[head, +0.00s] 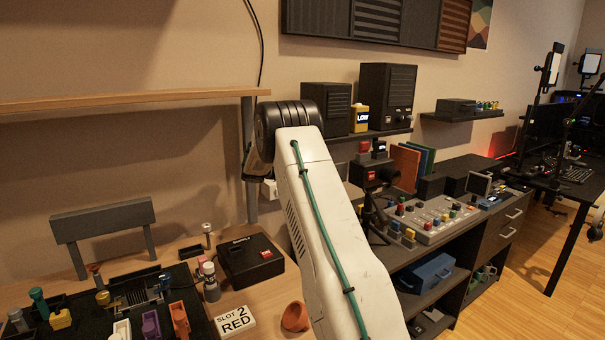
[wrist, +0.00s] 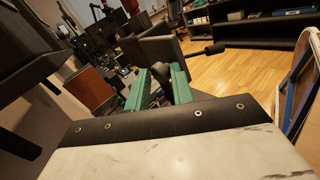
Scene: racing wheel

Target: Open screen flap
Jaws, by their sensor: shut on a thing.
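A small tilted screen (head: 478,184) stands at the back right of the button console (head: 430,220) in the head view. I cannot make out its flap's edge or angle there. My gripper (wrist: 159,76) shows in the wrist view as two green fingers. It is shut on a small dark piece between the fingers, mostly hidden. I cannot tell from the picture whether this piece is the screen flap. A dark grey box shape (wrist: 152,48) lies just beyond the fingertips. In the head view, my white arm blocks the middle, and I cannot make out my gripper.
A black box with a red button (head: 250,260) and a "SLOT 2 RED" sign (head: 234,321) are on the wooden desk at left. Speakers (head: 387,95) stand on a shelf above. A blue case (head: 427,272) is under the console. The floor at right (head: 530,240) is clear.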

